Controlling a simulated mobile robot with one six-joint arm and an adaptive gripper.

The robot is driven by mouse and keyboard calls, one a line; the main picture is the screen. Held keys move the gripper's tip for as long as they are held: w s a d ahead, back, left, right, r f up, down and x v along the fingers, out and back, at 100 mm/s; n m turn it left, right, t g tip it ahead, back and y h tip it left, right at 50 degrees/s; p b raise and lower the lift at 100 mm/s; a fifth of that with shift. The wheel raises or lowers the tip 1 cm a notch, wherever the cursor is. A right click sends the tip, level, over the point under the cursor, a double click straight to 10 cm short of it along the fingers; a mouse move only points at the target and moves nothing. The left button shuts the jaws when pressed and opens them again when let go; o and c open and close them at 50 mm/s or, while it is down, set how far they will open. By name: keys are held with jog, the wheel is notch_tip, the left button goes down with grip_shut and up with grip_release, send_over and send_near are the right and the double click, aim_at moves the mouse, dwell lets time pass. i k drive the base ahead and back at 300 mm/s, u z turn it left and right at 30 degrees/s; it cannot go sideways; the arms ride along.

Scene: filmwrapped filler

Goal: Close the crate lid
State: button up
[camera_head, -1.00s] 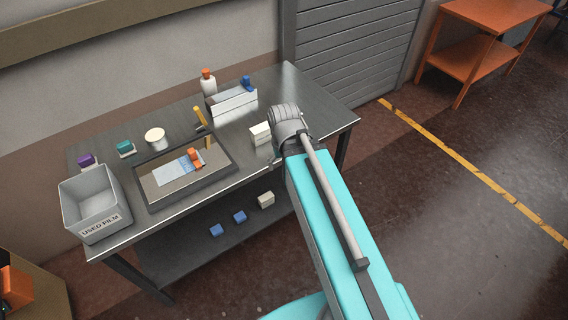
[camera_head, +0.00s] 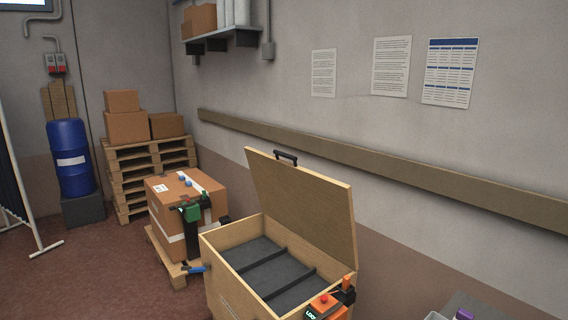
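A wooden crate (camera_head: 222,236) stands at the bottom middle of the head view, cut off by the lower edge. Its lid (camera_head: 305,207) is hinged at the back, stands open and leans slightly towards the wall. A black handle (camera_head: 286,157) sits on the lid's top edge. The inside shows a dark grey lining split by dividers, with no other contents visible. My gripper and arm are not in view.
An orange-and-black device with a red button (camera_head: 323,300) is at the crate's right front corner. A strapped cardboard box (camera_head: 168,207) on a pallet stands left of the crate. A blue drum (camera_head: 70,158) and stacked pallets (camera_head: 130,178) are further back. Floor at left is clear.

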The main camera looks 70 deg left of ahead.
aim_at(318, 208)
jog(key=u, duration=1.8)
jog(key=i, duration=0.15)
jog(key=u, duration=0.6)
